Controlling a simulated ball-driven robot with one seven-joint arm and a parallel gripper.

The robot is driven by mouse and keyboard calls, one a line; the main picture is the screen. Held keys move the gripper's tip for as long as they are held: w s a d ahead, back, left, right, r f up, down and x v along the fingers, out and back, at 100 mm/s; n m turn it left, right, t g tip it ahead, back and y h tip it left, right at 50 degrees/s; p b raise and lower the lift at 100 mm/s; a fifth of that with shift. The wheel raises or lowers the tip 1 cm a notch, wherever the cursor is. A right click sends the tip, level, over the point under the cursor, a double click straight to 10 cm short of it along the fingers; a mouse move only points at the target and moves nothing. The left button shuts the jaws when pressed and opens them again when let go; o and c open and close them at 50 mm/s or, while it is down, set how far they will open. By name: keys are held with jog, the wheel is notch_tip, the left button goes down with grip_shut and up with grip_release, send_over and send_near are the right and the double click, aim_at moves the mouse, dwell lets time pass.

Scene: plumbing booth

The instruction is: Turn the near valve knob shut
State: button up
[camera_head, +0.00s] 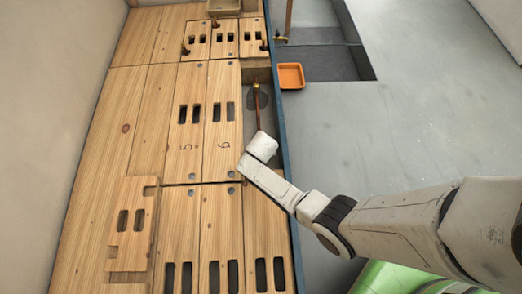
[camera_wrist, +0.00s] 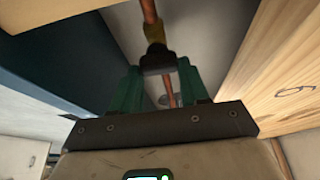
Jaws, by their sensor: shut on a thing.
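A dark valve knob (camera_wrist: 157,60) sits under a brass fitting (camera_wrist: 154,32) on a copper pipe (camera_wrist: 149,10) in the wrist view. My gripper (camera_wrist: 160,78) has its two green fingers on either side of the knob and is shut on it. In the head view the copper pipe (camera_head: 257,108) runs down the open slot in the wooden floor, with a brass fitting (camera_head: 255,87) near its upper end. My white wrist hides the gripper and knob there. How far the knob is turned cannot be told.
Wooden panels with slots flank the opening; the one marked 6 (camera_head: 222,110) is just left, and a blue edge (camera_head: 275,95) runs along the right. An orange tray (camera_head: 291,76) lies beyond that edge on clear grey floor.

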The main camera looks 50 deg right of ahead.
dwell(0.4)
jog(key=o, duration=1.1)
jog(key=shift+c, duration=0.2)
jog(key=shift+r, duration=0.1)
jog(key=p+v, duration=0.6)
jog(key=v, duration=0.4)
jog(key=shift+a+r, duration=0.2)
jog(key=shift+r, duration=0.05)
jog(key=shift+s, duration=0.1)
jog(key=s+a+r+n+g+y, duration=0.3)
jog(key=s+r+n, duration=0.5)
jog(key=s+r, duration=1.05)
notch_tip(320, 180, up, 29)
jog(key=a+p, duration=0.1)
jog(key=p, duration=2.7)
jog(key=shift+f+n+t, duration=0.2)
jog(key=shift+n+t, duration=0.1)
jog(key=shift+t, duration=0.1)
